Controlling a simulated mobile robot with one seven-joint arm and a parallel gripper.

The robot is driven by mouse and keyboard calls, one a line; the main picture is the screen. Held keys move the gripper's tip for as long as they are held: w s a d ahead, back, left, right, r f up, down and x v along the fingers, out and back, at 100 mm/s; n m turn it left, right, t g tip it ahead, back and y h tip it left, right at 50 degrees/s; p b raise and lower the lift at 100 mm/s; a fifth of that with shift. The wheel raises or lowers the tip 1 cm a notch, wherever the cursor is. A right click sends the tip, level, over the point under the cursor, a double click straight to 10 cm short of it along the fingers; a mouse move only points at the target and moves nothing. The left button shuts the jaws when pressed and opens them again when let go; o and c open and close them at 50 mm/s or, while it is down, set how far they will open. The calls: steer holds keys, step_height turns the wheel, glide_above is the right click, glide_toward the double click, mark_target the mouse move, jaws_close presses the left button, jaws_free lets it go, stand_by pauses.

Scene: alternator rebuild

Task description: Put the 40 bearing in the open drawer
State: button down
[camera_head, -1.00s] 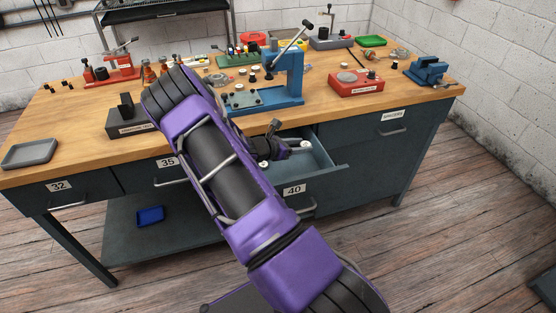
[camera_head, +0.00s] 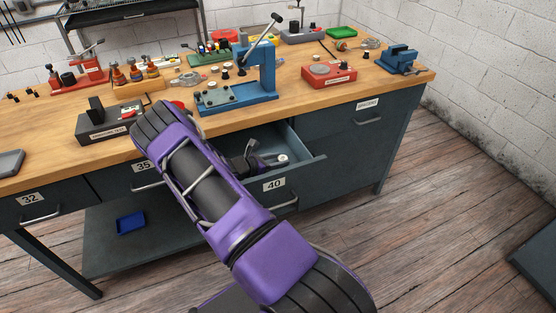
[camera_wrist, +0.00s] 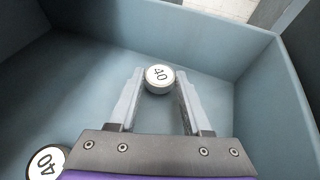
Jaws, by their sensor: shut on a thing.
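The open drawer labelled 40 (camera_head: 312,167) is pulled out from the bench, and its blue-grey inside fills the wrist view (camera_wrist: 215,30). My gripper (camera_wrist: 159,82) reaches down into it, shut on a round, pale bearing marked 40 (camera_wrist: 159,76). This held bearing also shows as a small white disc in the head view (camera_head: 282,157). It is low over the drawer floor; I cannot tell whether it touches. A second bearing marked 40 (camera_wrist: 46,163) lies in the drawer at the lower left of the wrist view, partly cut off. My arm hides part of the drawer in the head view.
Drawers 35 (camera_head: 143,166) and 32 (camera_head: 30,199) are shut to the left. A blue arbor press (camera_head: 262,75), a red box (camera_head: 329,73) and a blue vise (camera_head: 399,59) stand on the bench top above. The drawer floor around the held bearing looks free.

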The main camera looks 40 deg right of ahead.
steer(key=shift+f+b, duration=0.45)
steer(key=shift+f, duration=0.15)
steer(key=shift+c, duration=1.8)
jaws_free()
steer(key=shift+r, duration=0.2)
steer(key=shift+r+p, duration=0.3)
steer(key=shift+p, duration=0.2)
steer(key=v, duration=1.2)
steer(key=shift+r+p, duration=0.15)
steer(key=shift+p, duration=0.15)
